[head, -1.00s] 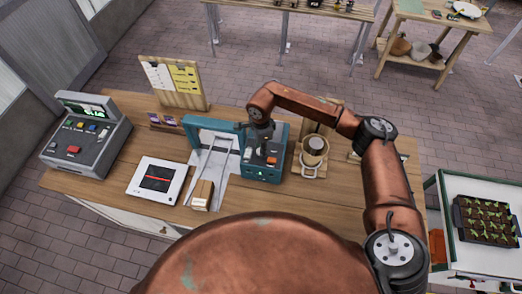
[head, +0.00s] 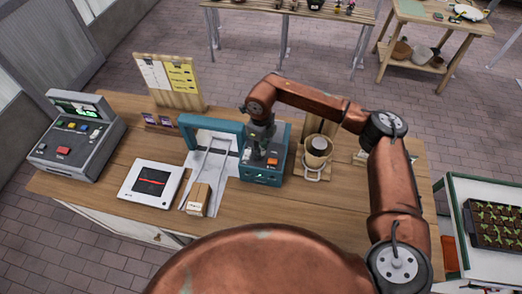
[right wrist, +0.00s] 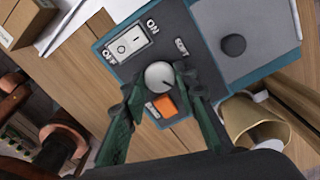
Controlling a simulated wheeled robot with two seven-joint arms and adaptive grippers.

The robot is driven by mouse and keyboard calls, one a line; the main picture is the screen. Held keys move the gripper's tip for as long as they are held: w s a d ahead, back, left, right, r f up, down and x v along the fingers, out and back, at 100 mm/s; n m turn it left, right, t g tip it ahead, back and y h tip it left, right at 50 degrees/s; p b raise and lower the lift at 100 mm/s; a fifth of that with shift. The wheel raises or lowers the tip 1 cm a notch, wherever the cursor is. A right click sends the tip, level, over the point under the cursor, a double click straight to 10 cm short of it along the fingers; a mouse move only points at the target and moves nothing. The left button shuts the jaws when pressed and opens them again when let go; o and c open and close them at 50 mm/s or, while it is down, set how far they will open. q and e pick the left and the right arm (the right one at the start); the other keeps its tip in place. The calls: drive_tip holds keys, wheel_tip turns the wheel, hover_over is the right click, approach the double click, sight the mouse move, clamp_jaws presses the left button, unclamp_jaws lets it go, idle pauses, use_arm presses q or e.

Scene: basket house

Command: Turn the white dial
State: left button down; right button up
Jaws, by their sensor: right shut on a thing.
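The white dial (right wrist: 160,76) sits on the dark panel of a teal machine (head: 213,125), between an on/off rocker switch (right wrist: 127,42) and an orange button (right wrist: 166,106). My right gripper (right wrist: 160,80) is shut on the dial, with a green finger on each side of it. The dial has a dark pointer mark near its lower right edge in the right wrist view. In the head view my right gripper (head: 260,150) comes down over the panel and hides the dial. The orange button also shows in the head view (head: 272,162). My left gripper is not in view.
A cash register (head: 75,135) and a white scale (head: 152,183) stand to the left. A small cardboard box (head: 198,198) lies in front of the machine. A tan cup (head: 317,152) on a wooden stand is close to its right. The counter's front right is clear.

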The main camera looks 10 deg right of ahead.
drive_tip(key=shift+m, duration=0.7)
drive_tip(key=shift+b, duration=0.3)
drive_tip(key=o, duration=1.2)
drive_tip(key=shift+c, duration=0.2)
drive_tip(key=shift+r, duration=0.1)
wheel_tip(320, 180, up, 12)
drive_tip(key=shift+d, duration=0.1)
